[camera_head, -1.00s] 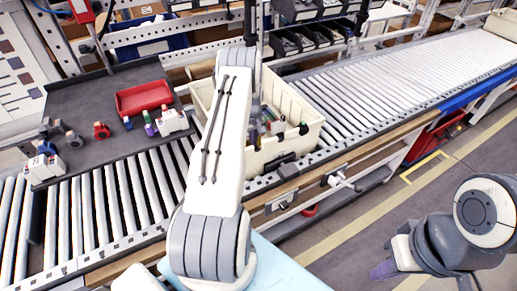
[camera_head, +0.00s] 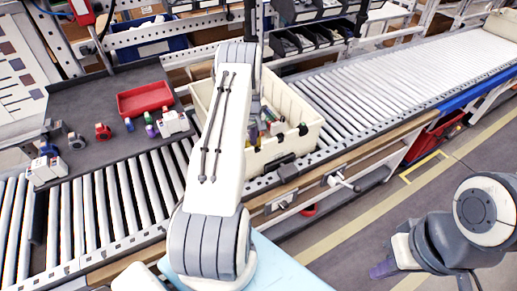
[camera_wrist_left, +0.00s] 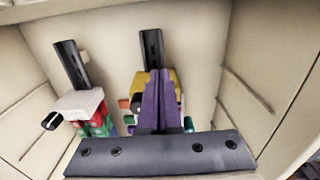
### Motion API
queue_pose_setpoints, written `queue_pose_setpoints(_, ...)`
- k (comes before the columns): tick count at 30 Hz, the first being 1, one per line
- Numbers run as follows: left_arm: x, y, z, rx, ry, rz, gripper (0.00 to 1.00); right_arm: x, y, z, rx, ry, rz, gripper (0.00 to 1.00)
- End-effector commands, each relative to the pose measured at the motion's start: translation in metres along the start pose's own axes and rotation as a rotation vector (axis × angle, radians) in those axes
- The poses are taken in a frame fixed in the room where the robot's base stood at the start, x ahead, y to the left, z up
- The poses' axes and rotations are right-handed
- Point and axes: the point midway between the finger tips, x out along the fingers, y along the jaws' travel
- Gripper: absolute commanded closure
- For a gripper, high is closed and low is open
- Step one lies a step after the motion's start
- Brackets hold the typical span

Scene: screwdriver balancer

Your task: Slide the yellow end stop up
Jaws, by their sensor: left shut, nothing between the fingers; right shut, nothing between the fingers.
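The yellow end stop (camera_wrist_left: 174,82) shows in the left wrist view as a yellow piece at the lower end of an upright black strip (camera_wrist_left: 151,48), inside the cream crate (camera_wrist_left: 205,45). My left gripper (camera_wrist_left: 157,85) has its purple fingers together in front of the yellow piece and hides much of it. I cannot tell whether they touch. In the head view my left arm covers this gripper; the crate (camera_head: 300,95) shows beside it. My right gripper (camera_head: 382,269) is shut and empty at the lower right, away from the crate.
In the left wrist view a second black strip (camera_wrist_left: 70,63) with a white block (camera_wrist_left: 78,103) stands to the left. The crate walls are close around. In the head view a red tray (camera_head: 145,98) and small parts lie left of the crate; the roller conveyor (camera_head: 400,75) to the right is clear.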

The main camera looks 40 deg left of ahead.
Motion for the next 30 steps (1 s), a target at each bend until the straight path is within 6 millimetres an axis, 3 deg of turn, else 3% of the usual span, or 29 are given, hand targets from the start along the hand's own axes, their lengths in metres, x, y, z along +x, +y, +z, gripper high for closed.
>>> queue_pose_setpoints(8, -0.004, 0.0, 0.0, 0.0, 0.001, 0.0, 1.0, -0.003, 0.0, 0.0, 0.0, 0.0, 0.0, 1.0)
queue_pose_setpoints(30, -0.107, 0.0, 0.007, 0.0, 0.0, 0.0, 1.0, -0.067, -0.005, -0.004, -0.005, 0.0, 0.0, 1.0)
